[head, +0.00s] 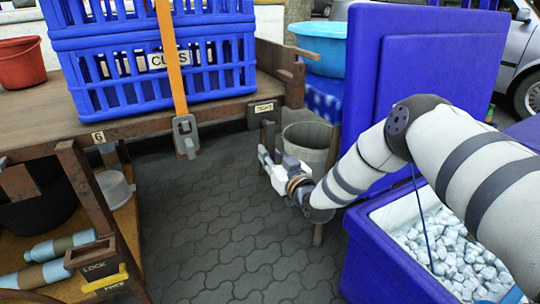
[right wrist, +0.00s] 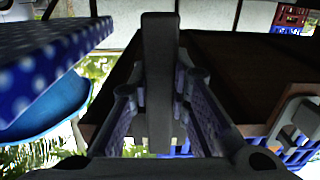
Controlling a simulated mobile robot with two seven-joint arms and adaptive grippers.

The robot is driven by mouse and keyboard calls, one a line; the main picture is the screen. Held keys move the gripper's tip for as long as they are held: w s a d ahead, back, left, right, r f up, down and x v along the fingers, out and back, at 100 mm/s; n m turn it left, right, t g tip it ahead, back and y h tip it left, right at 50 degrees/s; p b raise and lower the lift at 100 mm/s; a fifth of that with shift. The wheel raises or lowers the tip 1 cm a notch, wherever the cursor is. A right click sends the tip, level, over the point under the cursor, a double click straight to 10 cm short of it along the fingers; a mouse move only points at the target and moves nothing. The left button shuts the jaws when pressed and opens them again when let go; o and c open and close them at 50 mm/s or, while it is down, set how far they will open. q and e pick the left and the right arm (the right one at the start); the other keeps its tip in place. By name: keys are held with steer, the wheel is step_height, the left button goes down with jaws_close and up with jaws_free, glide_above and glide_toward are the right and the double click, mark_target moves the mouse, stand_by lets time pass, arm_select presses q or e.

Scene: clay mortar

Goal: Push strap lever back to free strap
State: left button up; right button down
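An orange strap (head: 171,60) runs down over the front of the blue crates (head: 150,60) on the wooden cart. Its grey metal buckle and lever (head: 185,138) hang at the cart's front edge. My right gripper (head: 264,158) is to the right of the buckle and lower in the head view, well apart from it. In the right wrist view a dark upright bar (right wrist: 160,90) stands between the finger linkages; I cannot tell whether it is held or whether the fingers are closed. My left gripper is not in view.
A grey bucket (head: 308,140) stands behind my right gripper. A blue bin of white lumps (head: 365,250) is at the lower right. The cart (head: 40,110) has a TIGHT label (head: 264,107) and a LOCK/FREE plate (head: 103,278). Paving between is clear.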

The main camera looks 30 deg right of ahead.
steer(key=shift+a, duration=0.15)
steer(key=shift+w+a+r+m+p, duration=0.1)
steer(key=shift+a+r+m+p, duration=0.15)
steer(key=shift+a+m, duration=0.75)
steer(key=shift+s+a+r+m+p, duration=0.1)
steer(key=shift+a+r+m+p, duration=0.25)
steer(key=shift+m, duration=1.05)
steer(key=shift+w+a+r+m+p, duration=0.1)
steer(key=shift+a+m+p, duration=0.05)
steer(key=shift+a+m, duration=0.9)
steer(key=shift+d+m, duration=0.15)
steer(key=shift+m, duration=0.1)
steer(key=c, duration=1.5)
jaws_free()
steer(key=s, duration=1.2)
steer(key=shift+a, duration=0.3)
steer(key=shift+c, duration=0.2)
